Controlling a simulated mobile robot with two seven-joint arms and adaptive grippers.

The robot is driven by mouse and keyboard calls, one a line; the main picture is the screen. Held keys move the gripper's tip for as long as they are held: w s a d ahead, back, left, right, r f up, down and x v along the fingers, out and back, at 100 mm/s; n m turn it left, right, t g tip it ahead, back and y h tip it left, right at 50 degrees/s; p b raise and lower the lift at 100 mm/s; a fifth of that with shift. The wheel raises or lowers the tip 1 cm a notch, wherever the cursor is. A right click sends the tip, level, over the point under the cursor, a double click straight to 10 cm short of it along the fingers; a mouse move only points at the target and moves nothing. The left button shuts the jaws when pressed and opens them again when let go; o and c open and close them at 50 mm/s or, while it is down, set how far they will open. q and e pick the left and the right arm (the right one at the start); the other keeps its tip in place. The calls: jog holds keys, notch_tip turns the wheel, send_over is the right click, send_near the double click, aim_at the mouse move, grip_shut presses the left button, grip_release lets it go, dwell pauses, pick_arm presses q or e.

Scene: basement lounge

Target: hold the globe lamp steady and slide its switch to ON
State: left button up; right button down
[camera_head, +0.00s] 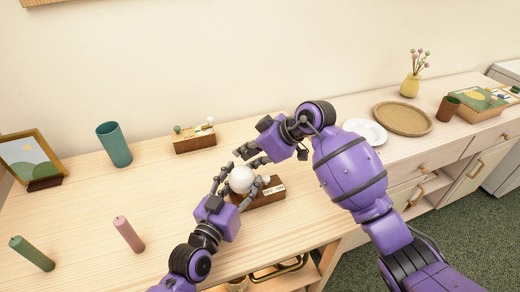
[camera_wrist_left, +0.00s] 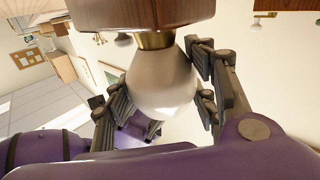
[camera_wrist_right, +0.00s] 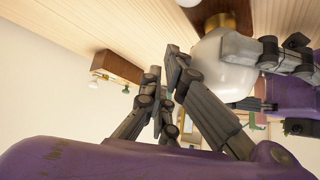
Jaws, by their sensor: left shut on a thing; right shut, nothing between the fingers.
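The globe lamp has a white globe (camera_head: 240,179) on a brown wooden base (camera_head: 262,197) marked OFF and ON. A small pale knob (camera_head: 266,181) shows at the base's top right; its exact switch position is too small to tell. My left gripper (camera_head: 236,188) is shut on the globe, its fingers on both sides of it in the left wrist view (camera_wrist_left: 160,85). A brass collar (camera_wrist_left: 152,40) joins globe and base. My right gripper (camera_head: 244,157) is shut and empty just behind the globe, apart from it; its fingers also show beside the globe in the right wrist view (camera_wrist_right: 168,80).
A second wooden block (camera_head: 195,142) with small knobs stands behind, near a teal cup (camera_head: 114,145). A picture frame (camera_head: 32,158), a green candle (camera_head: 32,254) and a pink candle (camera_head: 128,235) are at left. A white plate (camera_head: 366,131) and a woven tray (camera_head: 403,118) lie right.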

aim_at(266, 181)
jog(key=shift+s+d+f, duration=0.3)
jog(key=shift+d+f, duration=0.2)
jog(key=shift+d, duration=0.15)
jog(key=shift+s+d+f, duration=0.3)
jog(key=shift+d+f, duration=0.2)
jog(key=shift+d, duration=0.15)
